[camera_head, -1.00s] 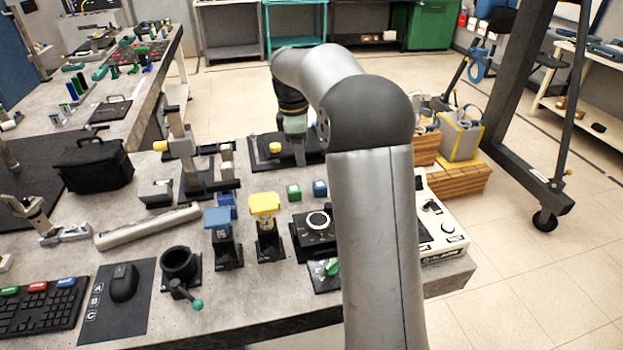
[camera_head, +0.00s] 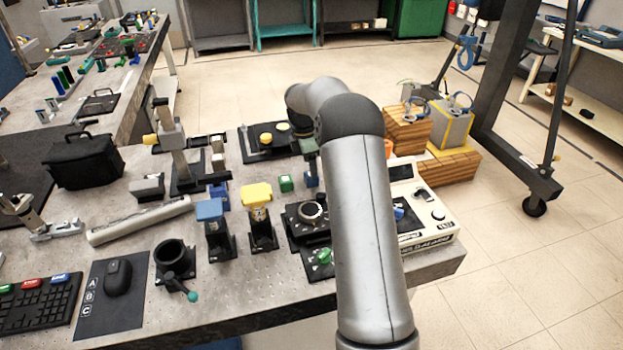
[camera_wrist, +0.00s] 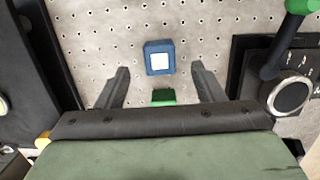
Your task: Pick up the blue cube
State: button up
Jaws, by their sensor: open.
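The blue cube (camera_head: 312,181) stands on the grey perforated table, to the right of a green cube (camera_head: 286,183). In the wrist view the blue cube (camera_wrist: 159,58) has a pale square on its top and lies ahead of, and roughly centred between, the two fingers. The green cube (camera_wrist: 163,97) shows partly there, nearer the palm, its lower part hidden. My gripper (camera_wrist: 160,70) is open and empty. In the head view my gripper (camera_head: 309,162) is over the blue cube and covers part of it.
A black box with a round dial (camera_head: 312,211) stands close in front of the cubes. A black plate with a yellow button (camera_head: 266,138) lies behind. A white control panel (camera_head: 425,215) is to the right. Blue-topped (camera_head: 210,210) and yellow-topped (camera_head: 257,194) stands are at the front left.

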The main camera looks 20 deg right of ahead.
jog(key=shift+d+f+p, duration=0.15)
jog(key=shift+f+p, duration=0.1)
jog(key=shift+f, duration=1.1)
jog(key=shift+d+f+p, duration=0.15)
jog(key=shift+f+p, duration=0.1)
jog(key=shift+f, duration=1.1)
jog(key=c, duration=1.1)
